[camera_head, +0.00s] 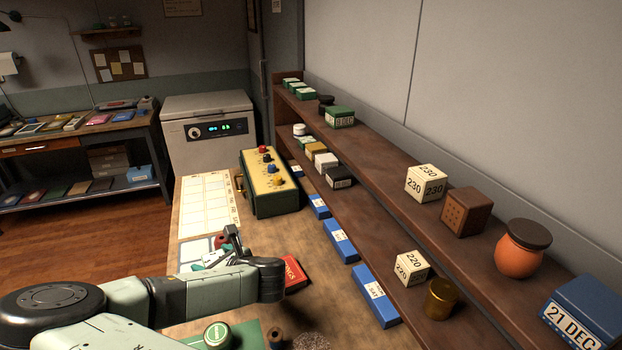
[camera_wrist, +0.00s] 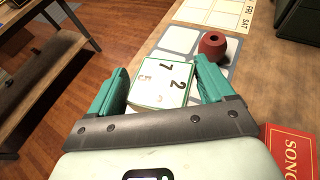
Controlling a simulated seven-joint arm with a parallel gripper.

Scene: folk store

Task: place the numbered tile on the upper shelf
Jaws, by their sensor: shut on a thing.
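The numbered tile (camera_wrist: 160,84) is a white block with a green edge and the digits 7, 2 and 5 on its face. In the wrist view it sits between the two teal fingers of my gripper (camera_wrist: 160,72), which is shut on it. In the head view my gripper (camera_head: 226,246) is over the bench, left of the shelves, and the tile is mostly hidden there. The upper shelf (camera_head: 385,158) runs along the right wall. It bears a 230 cube (camera_head: 426,183), a brown block (camera_head: 466,212) and an orange jar (camera_head: 521,249).
The lower shelf (camera_head: 385,224) holds a 220 cube (camera_head: 411,268) and a brass pot (camera_head: 440,299). A red book (camera_head: 293,272) lies right of my gripper. A knobbed green box (camera_head: 270,182) stands behind.

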